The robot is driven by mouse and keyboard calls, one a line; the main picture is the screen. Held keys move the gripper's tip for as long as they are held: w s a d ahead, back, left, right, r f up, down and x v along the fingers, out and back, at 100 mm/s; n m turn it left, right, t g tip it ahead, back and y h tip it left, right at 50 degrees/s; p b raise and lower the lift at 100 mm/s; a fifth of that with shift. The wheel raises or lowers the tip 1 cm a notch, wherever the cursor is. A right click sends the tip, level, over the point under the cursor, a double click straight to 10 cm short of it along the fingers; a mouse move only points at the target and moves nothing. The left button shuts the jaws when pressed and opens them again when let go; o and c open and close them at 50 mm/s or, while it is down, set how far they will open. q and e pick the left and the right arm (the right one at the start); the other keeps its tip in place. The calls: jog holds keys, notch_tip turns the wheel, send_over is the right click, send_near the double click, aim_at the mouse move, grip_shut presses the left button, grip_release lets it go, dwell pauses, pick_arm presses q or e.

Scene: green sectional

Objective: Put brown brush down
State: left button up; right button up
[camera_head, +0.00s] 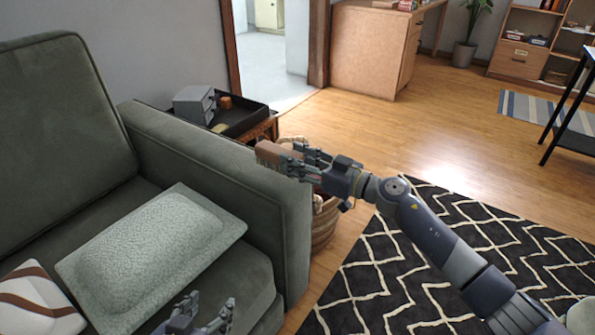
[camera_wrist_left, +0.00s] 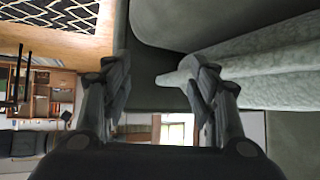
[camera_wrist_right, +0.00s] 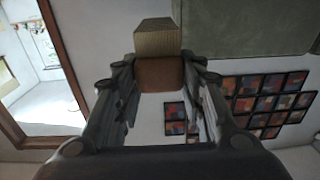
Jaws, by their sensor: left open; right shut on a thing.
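The brown brush (camera_head: 270,154) is in my right gripper (camera_head: 293,163), held over the front end of the sofa's armrest in the head view. In the right wrist view the brush (camera_wrist_right: 160,73) sits between the fingers (camera_wrist_right: 160,90), with a brown body and a paler ribbed end pointing away. My left gripper (camera_head: 205,318) is at the bottom of the head view, in front of the sofa seat. In the left wrist view its fingers (camera_wrist_left: 160,85) are apart with nothing between them.
The green sofa (camera_head: 40,130) holds a pale textured cushion (camera_head: 150,250) and a striped cushion (camera_head: 38,305). A dark tray (camera_head: 245,120) with a grey drawer box (camera_head: 194,105) stands behind the armrest. A woven basket (camera_head: 325,225) stands beside the armrest, partly hidden by my right gripper.

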notch_tip(320, 180, down, 3)
jog(key=shift+b, duration=0.9)
pick_arm(q)
jog(key=w+d+r+t+h, duration=0.1)
jog(key=w+r+t, duration=0.3)
jog(key=r, duration=0.4)
jog(key=shift+w+d+r+t+h, duration=0.35)
jog(key=shift+d+t+h, duration=0.05)
jog(key=shift+d+t, duration=0.3)
pick_arm(e)
jog(key=shift+f, duration=0.15)
jog(key=o, duration=1.1)
pick_arm(q)
jog(key=shift+f, duration=0.1)
